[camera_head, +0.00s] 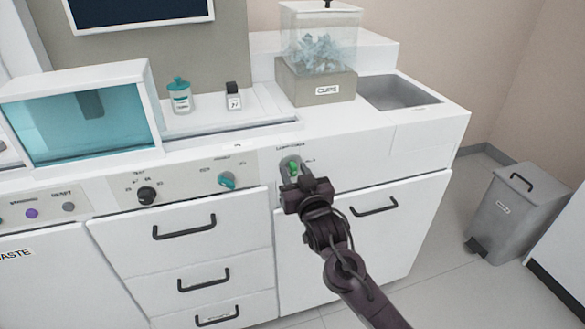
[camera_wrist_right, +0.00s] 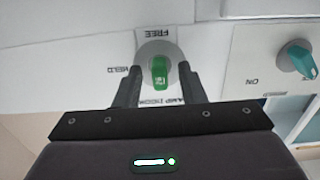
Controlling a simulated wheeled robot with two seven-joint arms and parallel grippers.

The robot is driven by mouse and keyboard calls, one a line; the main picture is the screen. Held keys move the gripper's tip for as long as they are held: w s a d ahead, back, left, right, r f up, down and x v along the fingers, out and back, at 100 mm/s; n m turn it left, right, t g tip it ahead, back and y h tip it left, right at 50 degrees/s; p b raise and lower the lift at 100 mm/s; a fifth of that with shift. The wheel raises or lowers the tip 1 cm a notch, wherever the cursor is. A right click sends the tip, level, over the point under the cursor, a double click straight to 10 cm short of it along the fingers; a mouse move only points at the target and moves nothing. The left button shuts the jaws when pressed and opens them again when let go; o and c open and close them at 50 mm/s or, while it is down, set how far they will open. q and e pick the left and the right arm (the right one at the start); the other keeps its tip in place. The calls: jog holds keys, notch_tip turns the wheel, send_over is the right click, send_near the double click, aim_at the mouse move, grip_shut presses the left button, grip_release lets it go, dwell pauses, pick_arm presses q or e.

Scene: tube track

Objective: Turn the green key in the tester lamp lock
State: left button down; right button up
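The green key (camera_head: 293,168) sits in a round grey lock on the white front panel, below the counter. In the right wrist view the green key (camera_wrist_right: 160,71) stands out from its pale round lock plate (camera_wrist_right: 158,50), with printed labels around it. My right gripper (camera_head: 300,177) is at the lock in the head view and partly covers it. In the right wrist view my right gripper (camera_wrist_right: 160,82) is open, with one dark finger on each side of the key and a gap to it on both sides. My left gripper is not in view.
A teal knob (camera_head: 227,180) and a black knob (camera_head: 147,194) are on the panel to the left. A drawer handle (camera_head: 374,207) is close to my right gripper. A grey bin (camera_head: 512,215) stands at right.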

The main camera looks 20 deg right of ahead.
jog(key=shift+c, duration=0.5)
grip_shut()
jog(key=shift+r+n+p, duration=0.15)
jog(key=shift+n+p, duration=0.35)
jog(key=shift+p, duration=0.1)
jog(key=shift+n+p, duration=0.5)
jog(key=shift+n, duration=0.6)
jog(key=shift+f, duration=0.2)
